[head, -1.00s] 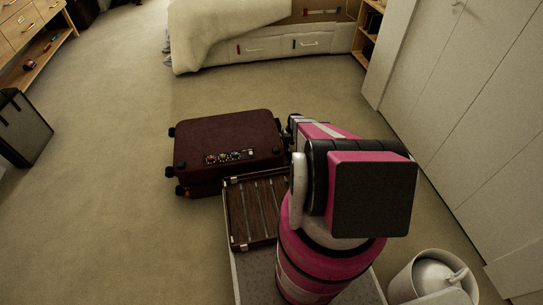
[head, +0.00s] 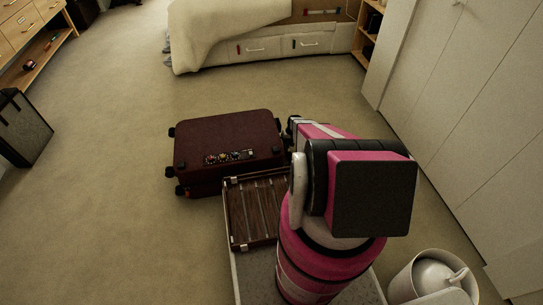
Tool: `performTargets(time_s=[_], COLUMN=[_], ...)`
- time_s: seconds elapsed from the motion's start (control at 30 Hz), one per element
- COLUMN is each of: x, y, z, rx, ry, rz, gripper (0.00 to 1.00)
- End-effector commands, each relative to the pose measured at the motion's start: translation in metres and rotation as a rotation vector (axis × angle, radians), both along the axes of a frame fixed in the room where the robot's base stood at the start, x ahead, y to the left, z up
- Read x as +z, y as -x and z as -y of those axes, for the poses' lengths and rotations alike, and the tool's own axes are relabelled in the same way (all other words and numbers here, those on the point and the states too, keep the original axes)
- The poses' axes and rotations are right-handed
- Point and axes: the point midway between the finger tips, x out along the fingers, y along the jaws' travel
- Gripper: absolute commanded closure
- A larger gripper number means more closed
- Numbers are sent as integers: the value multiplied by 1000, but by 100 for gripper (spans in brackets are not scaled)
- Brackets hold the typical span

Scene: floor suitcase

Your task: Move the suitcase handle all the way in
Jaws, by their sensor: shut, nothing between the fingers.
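A dark maroon suitcase (head: 225,140) lies flat on the carpet in the head view, left of my arm. Small dark wheels show at its left end, and several small round coloured marks sit on its top face. Its handle cannot be made out; the right end is partly covered by my arm. My gripper (head: 292,125) shows only as a small dark part at the suitcase's right end, shut and with nothing seen in it. Its fingertips are mostly hidden behind my arm, and I cannot tell whether it touches the suitcase.
A bed with drawers (head: 280,46) stands beyond the suitcase. White closet doors (head: 455,110) line the right, with a white bin (head: 410,275) at lower right. A dark box-like case (head: 25,130) stands at the left edge. Carpet (head: 110,130) left of the suitcase is clear.

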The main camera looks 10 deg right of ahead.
Motion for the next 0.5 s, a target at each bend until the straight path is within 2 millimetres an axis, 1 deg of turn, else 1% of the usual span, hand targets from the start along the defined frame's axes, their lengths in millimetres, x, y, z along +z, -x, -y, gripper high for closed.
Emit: performTargets(time_s=[0.5], x=[-5], y=[0], z=[-1], rx=[0], ry=[0], rz=[0], gripper=[100])
